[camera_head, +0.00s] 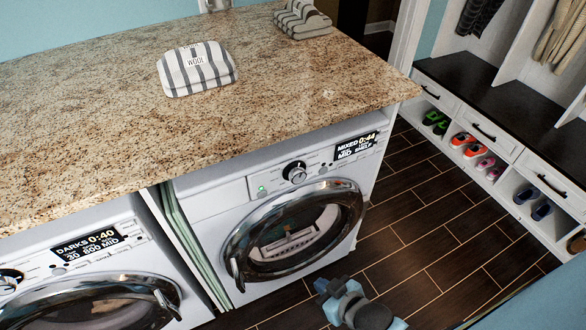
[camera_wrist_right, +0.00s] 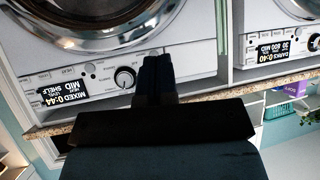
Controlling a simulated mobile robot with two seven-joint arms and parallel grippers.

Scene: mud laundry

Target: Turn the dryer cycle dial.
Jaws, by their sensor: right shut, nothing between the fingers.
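The dryer is the white machine (camera_head: 215,204) with the "MIXED 0:44" display. Its cycle dial (camera_head: 294,172) is a round dark-and-silver knob on the upper panel. In the right wrist view the picture is upside down, and the dial (camera_wrist_right: 125,77) shows just left of my fingers. My right gripper (camera_head: 328,287) is low in front of the dryer in the head view, apart from the dial. In the wrist view its dark fingers (camera_wrist_right: 155,72) are together and empty. My left gripper is not in view.
A granite counter (camera_head: 120,125) overhangs both machines. The washer (camera_head: 85,270) stands left of the dryer. The dryer's round door (camera_head: 345,205) is closed. Dark tiled floor (camera_head: 420,230) is free at right, before a shoe bench (camera_head: 475,100).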

